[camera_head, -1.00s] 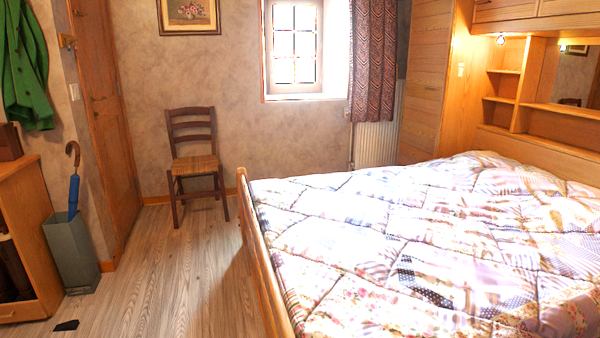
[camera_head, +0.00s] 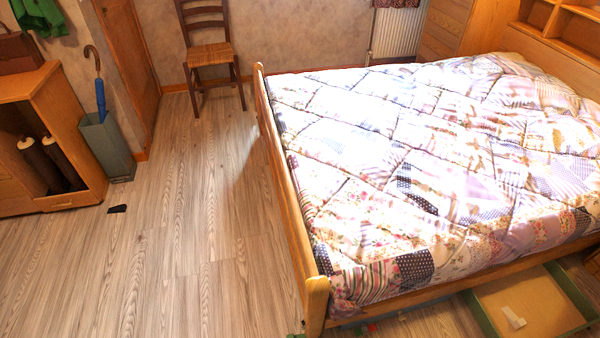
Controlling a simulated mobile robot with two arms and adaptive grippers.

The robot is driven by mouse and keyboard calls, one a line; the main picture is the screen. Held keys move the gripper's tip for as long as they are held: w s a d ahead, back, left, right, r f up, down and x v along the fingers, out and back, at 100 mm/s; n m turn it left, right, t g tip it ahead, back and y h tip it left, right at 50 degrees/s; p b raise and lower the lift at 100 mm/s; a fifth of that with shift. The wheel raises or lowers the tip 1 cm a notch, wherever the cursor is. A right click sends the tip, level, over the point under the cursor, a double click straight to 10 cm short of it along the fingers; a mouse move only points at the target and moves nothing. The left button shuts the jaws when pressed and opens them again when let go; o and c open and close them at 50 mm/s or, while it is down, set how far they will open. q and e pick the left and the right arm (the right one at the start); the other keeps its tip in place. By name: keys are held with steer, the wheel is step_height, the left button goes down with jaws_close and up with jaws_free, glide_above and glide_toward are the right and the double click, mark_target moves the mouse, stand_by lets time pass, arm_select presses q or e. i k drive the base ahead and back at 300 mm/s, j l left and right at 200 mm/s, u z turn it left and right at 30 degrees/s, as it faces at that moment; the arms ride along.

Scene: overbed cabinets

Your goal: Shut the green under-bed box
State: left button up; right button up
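The green under-bed box (camera_head: 570,292) is at the lower right, at the near side of the bed. It is a shallow drawer with green walls and a wood-coloured bottom, and it stands pulled out from under the bed frame. A small pale item (camera_head: 513,317) lies inside it. Its near part is cut off by the picture's lower edge. Neither of my grippers shows in the head view.
The bed (camera_head: 400,190) with a patchwork quilt fills the right. Its wooden footboard (camera_head: 290,215) ends in a near post. The floor (camera_head: 190,250) to the left is mostly clear. A wooden cabinet (camera_head: 75,110), umbrella stand (camera_head: 107,148), chair (camera_head: 208,55) and dark scrap (camera_head: 117,209) are there.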

mark_target(551, 305)
steer(key=l+z, duration=0.15)
steer(key=z, duration=1.55)
steer(key=i+l+z, duration=0.15)
steer(key=l, duration=0.2)
steer(key=i+l+z, duration=0.1)
steer(key=l, duration=0.25)
steer(key=i+l+u, duration=0.1)
steer(key=u, duration=0.4)
steer(key=i, duration=0.1)
